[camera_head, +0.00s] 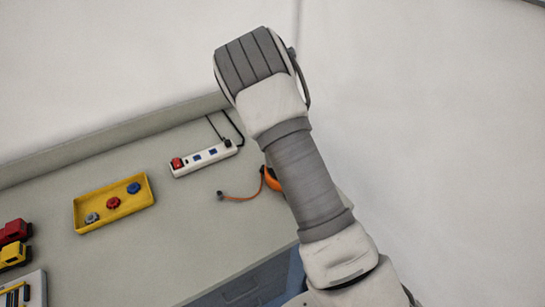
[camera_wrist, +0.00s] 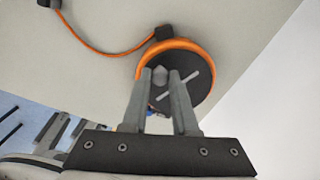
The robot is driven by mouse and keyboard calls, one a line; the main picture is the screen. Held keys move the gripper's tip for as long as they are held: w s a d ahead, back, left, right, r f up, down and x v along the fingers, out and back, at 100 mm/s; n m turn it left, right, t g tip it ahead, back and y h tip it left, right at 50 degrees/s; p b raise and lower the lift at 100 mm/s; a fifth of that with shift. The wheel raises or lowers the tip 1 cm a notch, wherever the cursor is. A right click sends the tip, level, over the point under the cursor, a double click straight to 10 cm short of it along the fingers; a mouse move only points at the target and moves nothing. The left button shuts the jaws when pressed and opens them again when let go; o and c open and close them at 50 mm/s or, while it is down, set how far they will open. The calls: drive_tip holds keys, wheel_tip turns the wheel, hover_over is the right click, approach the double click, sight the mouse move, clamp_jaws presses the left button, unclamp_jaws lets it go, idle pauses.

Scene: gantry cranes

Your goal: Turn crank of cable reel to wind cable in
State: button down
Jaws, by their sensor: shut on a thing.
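The cable reel (camera_wrist: 201,86) has a black disc face, a pale slot-like bar and an orange rim of cable. In the wrist view, my gripper (camera_wrist: 160,76) has a finger on each side of a small grey crank knob (camera_wrist: 160,73) on the disc and is shut on it. The orange cable (camera_wrist: 100,47) runs out past a black block (camera_wrist: 164,33) to a dark plug (camera_wrist: 49,3). In the head view, the reel (camera_head: 271,180) is mostly hidden behind my arm, and its cable (camera_head: 240,198) lies to the left. My gripper is hidden there.
A white power strip (camera_head: 205,158) with a red switch lies behind the reel. A yellow tray (camera_head: 115,203) with several coloured knobs is farther left. Red (camera_head: 15,231) and yellow (camera_head: 15,255) toy vehicles stand at the left edge. The bench is clear between tray and cable.

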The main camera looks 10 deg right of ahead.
drive_tip(key=c, duration=0.7)
unclamp_jaws()
wheel_tip(320, 180, up, 17)
drive_tip(key=shift+r, duration=0.2)
